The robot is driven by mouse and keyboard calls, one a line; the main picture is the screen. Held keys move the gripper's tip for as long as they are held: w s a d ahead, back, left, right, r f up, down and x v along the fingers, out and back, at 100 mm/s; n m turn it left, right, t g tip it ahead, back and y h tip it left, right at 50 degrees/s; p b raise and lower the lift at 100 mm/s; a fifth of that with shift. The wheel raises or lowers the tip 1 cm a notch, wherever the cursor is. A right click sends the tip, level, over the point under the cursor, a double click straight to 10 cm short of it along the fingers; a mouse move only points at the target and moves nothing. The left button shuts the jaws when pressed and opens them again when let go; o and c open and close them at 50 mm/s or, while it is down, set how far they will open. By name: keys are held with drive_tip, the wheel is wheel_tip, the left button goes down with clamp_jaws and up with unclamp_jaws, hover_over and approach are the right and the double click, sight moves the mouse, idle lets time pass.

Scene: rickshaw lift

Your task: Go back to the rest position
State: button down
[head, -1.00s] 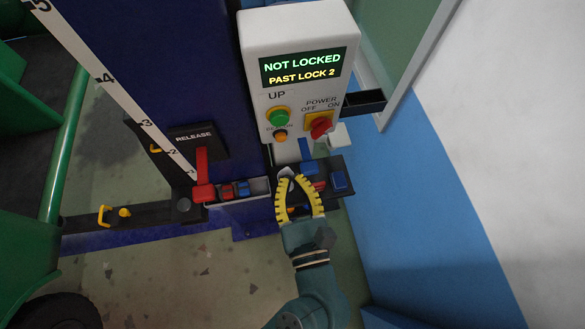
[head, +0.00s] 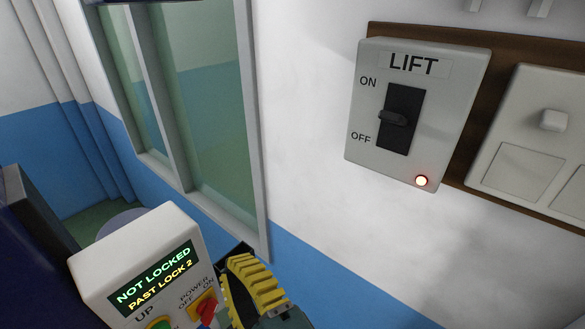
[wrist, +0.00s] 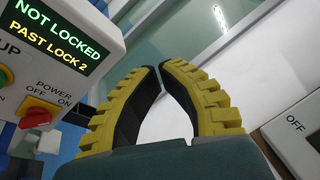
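My gripper (wrist: 160,72) has yellow ribbed fingers with black inner pads. In the wrist view the fingertips come together with nothing held between them, and the wall shows through the gap below the tips. In the head view my gripper (head: 246,262) is at the bottom, just right of the white control box (head: 120,242) and apart from the wall. The box display reads NOT LOCKED and PAST LOCK 2. Its red power knob (head: 207,311) is partly hidden at the bottom; it shows whole in the wrist view (wrist: 37,116).
A LIFT switch box (head: 415,120) with a black lever and a lit red lamp hangs on the wall at upper right. Another white switch panel (head: 530,145) is beside it. A glass window (head: 205,100) is behind my gripper. The wall between window and switches is clear.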

drive_tip(key=s+d+r+n+t+h, duration=0.3)
drive_tip(key=d+r+n+t+h, duration=0.3)
drive_tip(key=d+r+n+h, duration=0.6)
drive_tip(key=d+n, duration=0.2)
drive_tip(key=n, duration=0.1)
drive_tip(key=shift+s+d+r+n, duration=0.15)
drive_tip(key=shift+r+n, duration=0.2)
drive_tip(key=shift+n, duration=0.05)
